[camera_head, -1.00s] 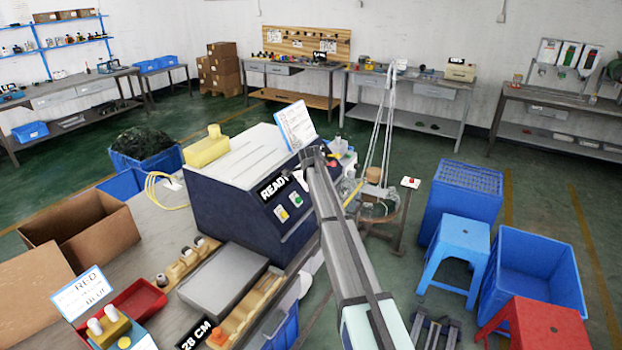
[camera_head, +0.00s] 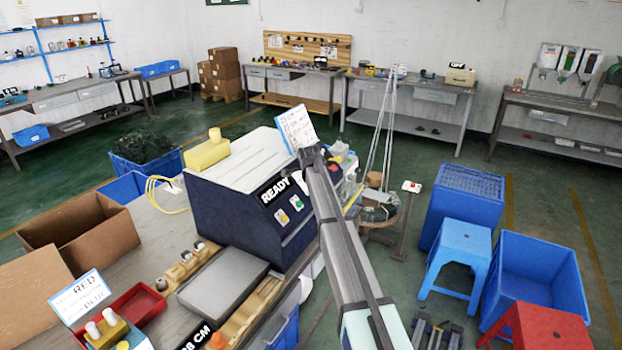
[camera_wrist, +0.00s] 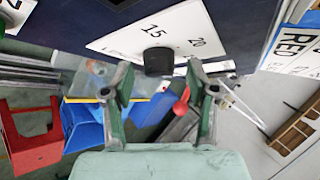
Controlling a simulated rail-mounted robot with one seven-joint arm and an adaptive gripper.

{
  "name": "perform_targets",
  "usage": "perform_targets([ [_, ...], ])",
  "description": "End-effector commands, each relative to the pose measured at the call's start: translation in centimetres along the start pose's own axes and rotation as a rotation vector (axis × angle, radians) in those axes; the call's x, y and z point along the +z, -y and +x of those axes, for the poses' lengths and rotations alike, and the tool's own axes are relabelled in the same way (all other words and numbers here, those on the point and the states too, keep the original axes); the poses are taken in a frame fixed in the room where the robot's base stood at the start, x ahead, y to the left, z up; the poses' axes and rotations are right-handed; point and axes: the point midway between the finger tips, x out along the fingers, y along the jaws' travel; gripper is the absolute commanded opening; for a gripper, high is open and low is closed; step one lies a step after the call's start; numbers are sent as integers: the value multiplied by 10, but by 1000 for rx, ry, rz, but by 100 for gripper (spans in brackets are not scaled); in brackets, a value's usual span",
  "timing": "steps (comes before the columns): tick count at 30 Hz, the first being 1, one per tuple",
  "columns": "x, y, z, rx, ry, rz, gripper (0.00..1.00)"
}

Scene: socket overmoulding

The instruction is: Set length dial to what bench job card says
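In the wrist view, the length dial is a black round knob (camera_wrist: 158,61) on a white plate (camera_wrist: 187,28) printed with 15 and 20. My gripper (camera_wrist: 158,82) is open, its green and grey fingers apart, with the knob just beyond and between the fingertips. I cannot tell whether they touch it. A red-tipped thing shows by the right finger. In the head view, my arm reaches to the right end of the blue machine (camera_head: 215,208), and my fingers and the dial are hidden. A bench card headed RED (camera_head: 84,298) stands at the lower left; its smaller lines are unreadable.
A white written card (camera_head: 296,128) stands on the machine beside my arm. The READY sign (camera_head: 273,189) and buttons face front. A grey block (camera_head: 222,282), a red tray (camera_head: 140,303) and a CM sign (camera_head: 197,337) are on the bench. Blue crates and stools stand right.

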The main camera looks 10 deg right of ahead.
Motion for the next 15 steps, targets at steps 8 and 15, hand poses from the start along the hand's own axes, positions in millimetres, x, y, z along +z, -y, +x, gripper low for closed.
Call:
perform_targets([
  [8,0,-1,-8,0,-1,-1,58],
  [15,0,-2,-47,-1,-1,-1,58],
])
